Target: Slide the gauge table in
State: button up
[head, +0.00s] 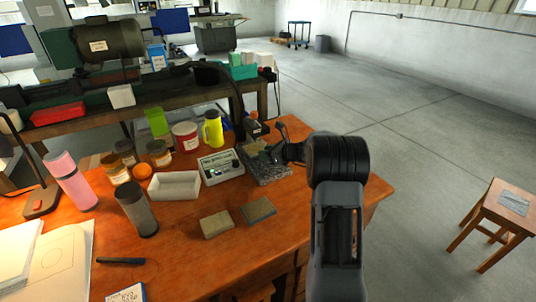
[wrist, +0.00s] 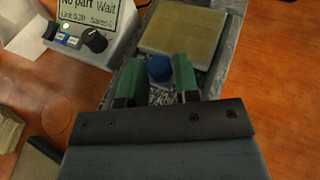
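The gauge table, a tan square plate (wrist: 183,32) over a dark grey speckled base (head: 268,172), is at the right part of the wooden desk. A round blue knob (wrist: 159,68) stands at the plate's near edge in the wrist view. My gripper (wrist: 159,76) has its green-padded fingers on either side of this knob, with no clear gap showing. In the head view my gripper (head: 270,152) is over the base, and my wrist hides part of it. A readout box (head: 220,166) beside the base shows "No part Wait" in the wrist view (wrist: 88,18).
Left of the readout box on the desk (head: 185,265) are a white tray (head: 175,186), jars, an orange ball (head: 142,170) and bottles. Two flat blocks (head: 216,223) (head: 258,210) lie in front. A stool (head: 490,225) stands right; floor between is clear.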

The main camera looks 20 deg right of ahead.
jog(key=shift+o, duration=0.7)
jog(key=shift+w, duration=0.15)
jog(key=shift+o, duration=1.3)
jog(key=shift+f, duration=0.1)
jog(key=shift+s+d, duration=0.15)
jog(key=shift+s, duration=0.05)
jog(key=p+v, duration=0.1)
jog(key=v, duration=1.2)
jog(key=shift+s+r, duration=0.2)
jog(key=shift+d, duration=0.1)
